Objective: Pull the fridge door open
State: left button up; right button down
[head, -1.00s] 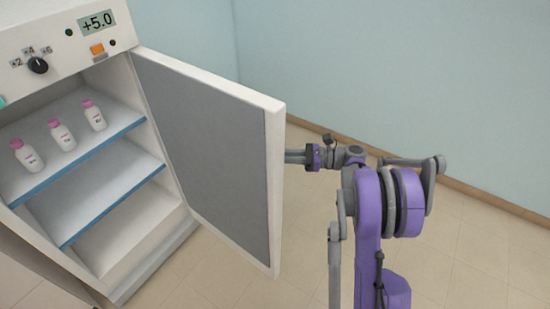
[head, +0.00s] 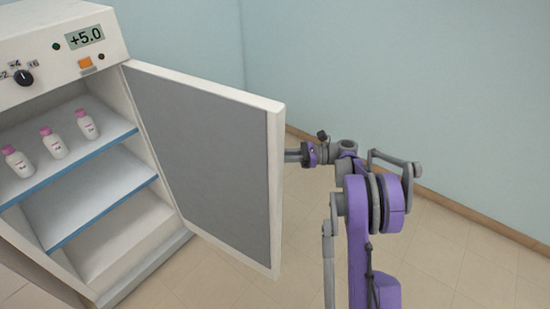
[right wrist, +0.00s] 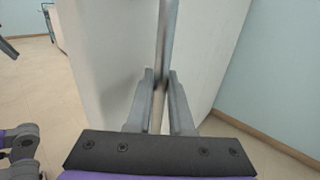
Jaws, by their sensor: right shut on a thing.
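The fridge (head: 110,275) stands at the left of the head view. Its door (head: 205,165) is swung wide open, with the grey inner panel facing me. My right gripper (head: 288,155) is at the outer side of the door, its fingertips hidden behind the door's edge. In the right wrist view my right gripper (right wrist: 158,105) is shut around the upright metal door handle (right wrist: 164,50), in front of the white outer face of the door (right wrist: 115,75). My left gripper is not seen in the head view.
Inside the fridge, several small white bottles with pink caps (head: 53,143) stand on the upper shelf (head: 105,135). The lower shelf (head: 95,195) is empty. A blue wall (head: 400,80) runs behind my right arm. The tiled floor (head: 215,275) by the door is clear.

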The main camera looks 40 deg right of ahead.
jog(key=shift+d, duration=0.2)
dwell(0.4)
jog(key=c, duration=0.8)
grip_release()
jog(key=v, duration=1.1)
jog(key=shift+p, duration=0.35)
jog(key=shift+w, duration=0.15)
